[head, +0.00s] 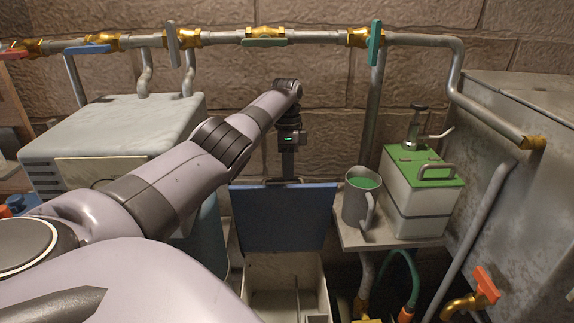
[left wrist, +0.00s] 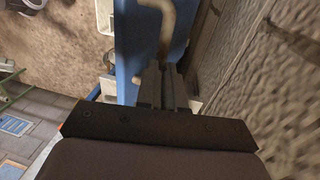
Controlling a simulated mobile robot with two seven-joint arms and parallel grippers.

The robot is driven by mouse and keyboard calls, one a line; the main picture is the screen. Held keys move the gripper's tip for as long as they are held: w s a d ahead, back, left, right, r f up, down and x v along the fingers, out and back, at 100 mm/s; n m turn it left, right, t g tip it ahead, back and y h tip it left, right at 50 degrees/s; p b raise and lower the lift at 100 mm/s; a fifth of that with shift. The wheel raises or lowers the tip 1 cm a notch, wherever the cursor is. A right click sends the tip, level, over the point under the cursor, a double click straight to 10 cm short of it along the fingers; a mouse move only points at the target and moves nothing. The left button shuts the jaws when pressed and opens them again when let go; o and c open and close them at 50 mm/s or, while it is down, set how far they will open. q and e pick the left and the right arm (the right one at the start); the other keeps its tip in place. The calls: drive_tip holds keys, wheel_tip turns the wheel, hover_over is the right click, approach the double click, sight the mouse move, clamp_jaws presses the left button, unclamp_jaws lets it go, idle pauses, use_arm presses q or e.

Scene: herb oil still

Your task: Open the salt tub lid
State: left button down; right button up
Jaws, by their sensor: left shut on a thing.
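The salt tub (head: 258,273) is a pale box low in the middle of the head view. Its blue lid (head: 285,218) stands raised at the back, and the inside of the tub shows below it. My left gripper (head: 287,180) reaches down to the lid's top edge and is shut on the lid there. In the left wrist view the lid (left wrist: 133,45) runs up beside the dark fingers (left wrist: 162,88). The exact grip on the edge is partly hidden. My right gripper is not in view.
A grey jug (head: 354,205) and a green-topped pump box (head: 424,194) stand on a small shelf right of the lid. Pipes (head: 330,37) with valves run along the brick wall. A grey metal tank (head: 520,160) stands at the right.

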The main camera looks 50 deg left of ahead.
use_arm(q)
drive_tip(key=f, duration=0.3)
drive_tip(key=shift+s+d, duration=0.2)
drive_tip(key=c, duration=0.9)
unclamp_jaws()
drive_tip(key=shift+w+a+f, duration=0.15)
drive_tip(key=shift+o, duration=0.2)
drive_tip(key=r, duration=0.6)
drive_tip(key=w+a+r, duration=0.1)
drive_tip(key=r, duration=0.1)
drive_tip(key=shift+r, duration=0.4)
drive_tip(key=shift+c, duration=1.4)
